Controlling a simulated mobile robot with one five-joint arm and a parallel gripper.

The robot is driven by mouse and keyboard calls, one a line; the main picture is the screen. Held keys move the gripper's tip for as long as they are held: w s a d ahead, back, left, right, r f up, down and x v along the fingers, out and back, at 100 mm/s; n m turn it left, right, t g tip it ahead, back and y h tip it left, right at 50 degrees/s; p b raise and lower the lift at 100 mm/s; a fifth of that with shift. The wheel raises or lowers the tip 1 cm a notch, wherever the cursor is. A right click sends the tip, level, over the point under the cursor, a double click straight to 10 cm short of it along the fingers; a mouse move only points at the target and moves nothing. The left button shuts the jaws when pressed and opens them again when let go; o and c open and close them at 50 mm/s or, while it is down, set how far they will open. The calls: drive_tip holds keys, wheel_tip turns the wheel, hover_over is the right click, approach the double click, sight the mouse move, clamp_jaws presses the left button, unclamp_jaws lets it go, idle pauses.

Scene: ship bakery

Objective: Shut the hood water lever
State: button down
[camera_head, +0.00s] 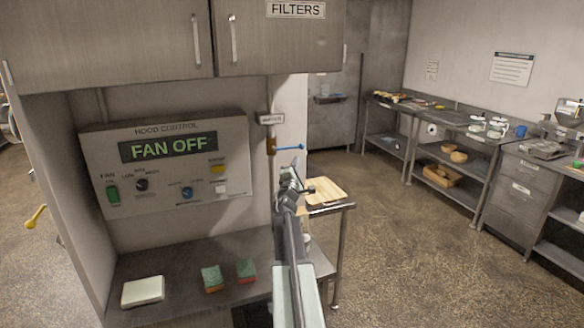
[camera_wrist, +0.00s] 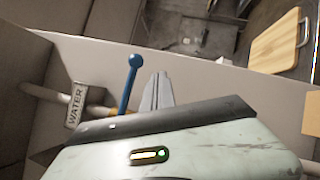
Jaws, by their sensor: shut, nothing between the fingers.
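The hood water lever (camera_head: 290,148) is a thin blue bar with a ball end on a brass valve (camera_head: 271,146). It sticks out to the right, crosswise to the upright pipe, at the right edge of the hood control wall. In the wrist view the blue lever (camera_wrist: 130,84) stands beside a tag reading WATER (camera_wrist: 75,105). My gripper (camera_head: 290,180) is just below the lever in the head view. In the wrist view my shut fingers (camera_wrist: 157,92) are close to the right of the lever, with nothing held. Whether they touch it I cannot tell.
The hood control panel (camera_head: 167,165) reads FAN OFF. Cabinets (camera_head: 110,45) hang above. Sponges (camera_head: 212,278) and a white block (camera_head: 143,291) lie on the shelf below. A small table with a wooden board (camera_head: 325,190) stands behind my gripper. Open floor (camera_head: 400,240) lies to the right.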

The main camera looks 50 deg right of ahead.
drive_tip(key=s+a+f+b, duration=0.4)
drive_tip(key=s+f+b, duration=0.1)
drive_tip(key=s+f, duration=0.1)
drive_tip(key=shift+s+a+f, duration=0.15)
drive_tip(key=shift+s+f, duration=0.15)
drive_tip(key=shift+s, duration=0.4)
